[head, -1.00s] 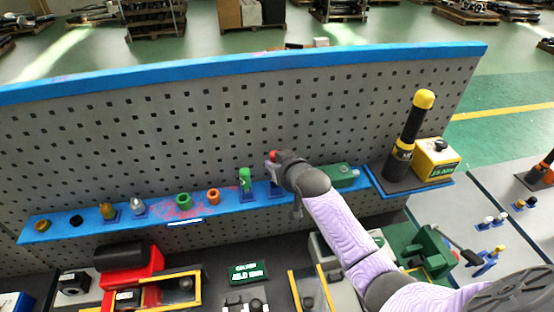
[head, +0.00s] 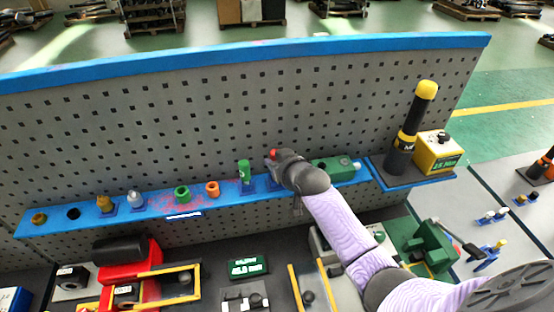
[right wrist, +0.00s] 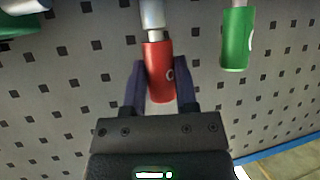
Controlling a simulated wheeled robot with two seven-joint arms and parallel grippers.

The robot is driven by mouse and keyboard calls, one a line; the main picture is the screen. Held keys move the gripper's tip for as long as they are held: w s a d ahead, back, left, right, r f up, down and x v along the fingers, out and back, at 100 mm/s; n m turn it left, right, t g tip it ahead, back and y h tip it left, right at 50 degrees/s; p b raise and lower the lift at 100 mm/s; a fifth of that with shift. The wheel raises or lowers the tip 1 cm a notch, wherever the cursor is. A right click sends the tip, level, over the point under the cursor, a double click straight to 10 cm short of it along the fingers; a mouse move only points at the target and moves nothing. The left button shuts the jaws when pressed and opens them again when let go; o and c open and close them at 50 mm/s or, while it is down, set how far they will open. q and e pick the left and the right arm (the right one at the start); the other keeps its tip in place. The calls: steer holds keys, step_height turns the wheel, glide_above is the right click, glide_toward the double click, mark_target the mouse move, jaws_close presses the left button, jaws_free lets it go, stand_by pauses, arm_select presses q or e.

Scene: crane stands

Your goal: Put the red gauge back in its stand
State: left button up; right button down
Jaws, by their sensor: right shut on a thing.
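The red gauge shows its red end (head: 273,154) at the tip of my right gripper (head: 279,161) in the head view. In the right wrist view the red gauge (right wrist: 159,72) sits between the two dark fingers of my right gripper (right wrist: 160,88), which is shut on it. Its silver stem runs toward the top of that picture; its far end is cut off. A blue stand (head: 275,185) on the blue shelf shows partly below the gripper in the head view. The gripper hides the rest, and I cannot tell whether the stem touches it. My left gripper is not in view.
The green gauge (head: 244,172) stands close left of my gripper, also seen in the right wrist view (right wrist: 236,40). Orange and green rings (head: 182,193) lie farther left on the shelf (head: 152,208). A green box (head: 333,169) is close on the right. The grey pegboard (head: 200,120) rises behind.

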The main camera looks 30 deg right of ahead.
steer(key=shift+f+b, duration=0.6)
steer(key=shift+f, duration=0.3)
steer(key=shift+c, duration=1.5)
jaws_free()
steer(key=shift+s+r+p, duration=0.15)
steer(key=shift+r+p, duration=0.1)
steer(key=shift+p, duration=0.15)
steer(key=p+v, duration=0.4)
steer(key=p, duration=0.1)
steer(key=shift+s, duration=0.3)
